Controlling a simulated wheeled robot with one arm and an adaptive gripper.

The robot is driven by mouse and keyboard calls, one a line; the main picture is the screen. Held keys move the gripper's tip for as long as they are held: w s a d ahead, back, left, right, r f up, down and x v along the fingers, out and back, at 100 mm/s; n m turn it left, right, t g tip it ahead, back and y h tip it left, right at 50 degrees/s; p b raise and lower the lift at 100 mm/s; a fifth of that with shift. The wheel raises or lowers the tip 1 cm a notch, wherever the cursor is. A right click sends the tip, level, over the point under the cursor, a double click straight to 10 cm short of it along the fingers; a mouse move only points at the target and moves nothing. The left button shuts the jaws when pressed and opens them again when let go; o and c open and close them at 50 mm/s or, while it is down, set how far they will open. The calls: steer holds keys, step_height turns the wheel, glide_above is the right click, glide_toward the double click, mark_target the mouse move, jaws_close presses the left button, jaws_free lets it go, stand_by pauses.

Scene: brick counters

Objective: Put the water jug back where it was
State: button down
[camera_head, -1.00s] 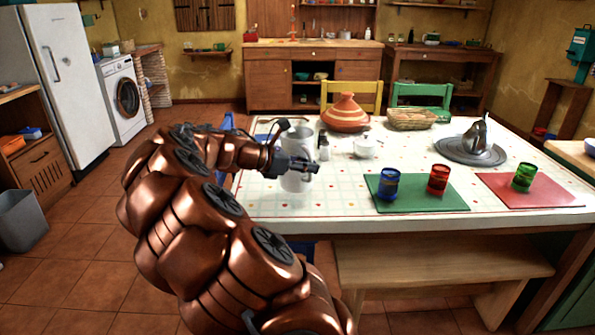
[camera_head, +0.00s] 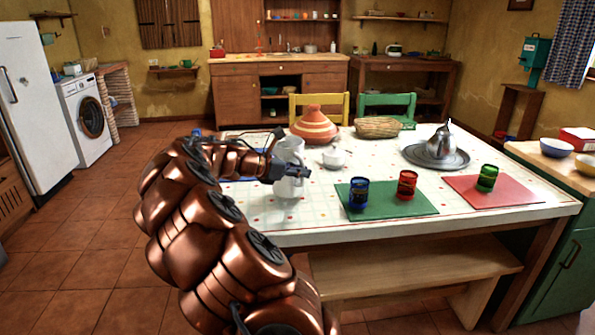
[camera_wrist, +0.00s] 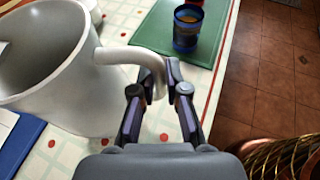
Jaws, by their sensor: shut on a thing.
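The water jug (camera_head: 286,160) is white-grey and appears upright at the near left part of the table (camera_head: 330,222). In the wrist view its wide open mouth and body (camera_wrist: 75,85) fill the left side. My gripper (camera_head: 303,172) is shut on the jug's handle (camera_wrist: 130,56), which passes between the fingers (camera_wrist: 159,92).
A blue glass (camera_head: 359,194) and a red glass (camera_head: 407,185) stand on a green mat (camera_head: 390,208) right of the jug. A tagine (camera_head: 314,126) and a white cup (camera_head: 335,158) stand behind. A wooden bench (camera_head: 410,272) lines the table's near side.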

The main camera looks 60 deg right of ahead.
steer(key=shift+f, duration=1.25)
steer(key=c, duration=1.2)
jaws_free()
steer(key=shift+f, duration=0.15)
steer(key=v, duration=1.2)
steer(key=shift+p, duration=0.4)
steer(key=shift+a, duration=0.1)
